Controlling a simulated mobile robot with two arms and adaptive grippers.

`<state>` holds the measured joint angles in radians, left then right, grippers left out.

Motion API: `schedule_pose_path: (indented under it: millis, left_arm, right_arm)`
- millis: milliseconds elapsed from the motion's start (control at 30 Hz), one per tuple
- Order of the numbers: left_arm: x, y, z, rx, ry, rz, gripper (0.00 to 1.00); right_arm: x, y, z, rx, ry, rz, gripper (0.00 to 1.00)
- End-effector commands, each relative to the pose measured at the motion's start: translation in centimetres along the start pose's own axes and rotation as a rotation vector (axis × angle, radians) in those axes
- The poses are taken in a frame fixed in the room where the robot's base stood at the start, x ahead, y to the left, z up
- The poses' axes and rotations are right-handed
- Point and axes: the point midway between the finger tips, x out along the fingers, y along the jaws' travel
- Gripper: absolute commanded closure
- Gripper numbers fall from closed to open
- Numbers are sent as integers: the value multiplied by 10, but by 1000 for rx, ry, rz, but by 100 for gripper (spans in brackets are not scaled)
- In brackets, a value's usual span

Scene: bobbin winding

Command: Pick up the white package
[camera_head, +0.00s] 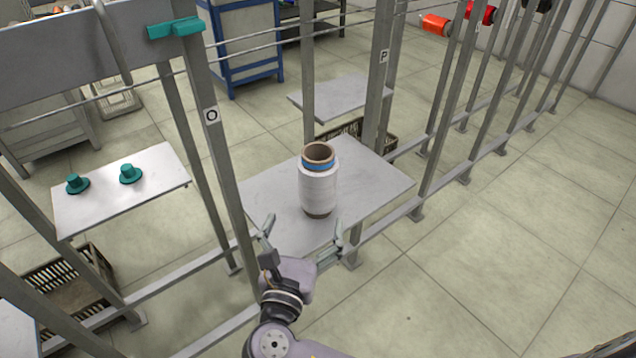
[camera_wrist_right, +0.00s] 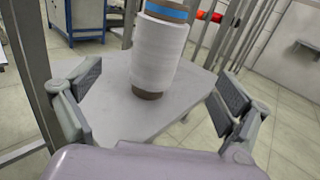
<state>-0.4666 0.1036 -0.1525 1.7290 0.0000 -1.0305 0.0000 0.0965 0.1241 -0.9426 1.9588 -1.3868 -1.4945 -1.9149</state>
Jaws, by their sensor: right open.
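The white package (camera_head: 318,188) is a white wound cylinder with a blue band near its top and a brown core. It stands upright on a grey shelf plate (camera_head: 375,188). My right gripper (camera_head: 303,238) is open in front of the package, with its fingers spread to either side and apart from it. In the right wrist view the package (camera_wrist_right: 158,55) stands beyond and between the open fingers (camera_wrist_right: 165,108). Its top is cut off in that view. My left gripper is not in view.
A metal post marked O (camera_head: 212,130) rises left of the package, and another marked P (camera_head: 380,75) stands behind it. A lower rail (camera_head: 385,228) runs along the shelf's front. A left plate (camera_head: 100,205) holds two teal caps (camera_head: 129,174). Floor at right is clear.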

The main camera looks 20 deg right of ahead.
Motion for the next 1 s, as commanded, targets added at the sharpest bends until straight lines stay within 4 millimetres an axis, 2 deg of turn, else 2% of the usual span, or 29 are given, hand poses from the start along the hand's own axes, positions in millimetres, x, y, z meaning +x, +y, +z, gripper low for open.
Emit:
schedule_pose_path:
  millis: [100, 300, 400, 600, 900, 1000]
  left_arm:
    - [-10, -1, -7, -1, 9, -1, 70]
    - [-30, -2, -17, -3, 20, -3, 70]
    - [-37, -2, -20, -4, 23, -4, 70]
    - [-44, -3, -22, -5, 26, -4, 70]
    - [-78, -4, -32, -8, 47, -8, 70]
    - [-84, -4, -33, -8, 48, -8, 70]
  right_arm:
    - [29, -1, -1, 0, -4, -3, 5]
    - [69, -1, -1, 2, -2, -3, 5]
    - [82, 0, -2, 1, 0, -1, 5]
    - [94, 0, -2, 3, 1, -2, 5]
    - [135, 1, -2, 1, 1, -1, 5]
    - [140, 1, -2, 2, 3, 1, 5]
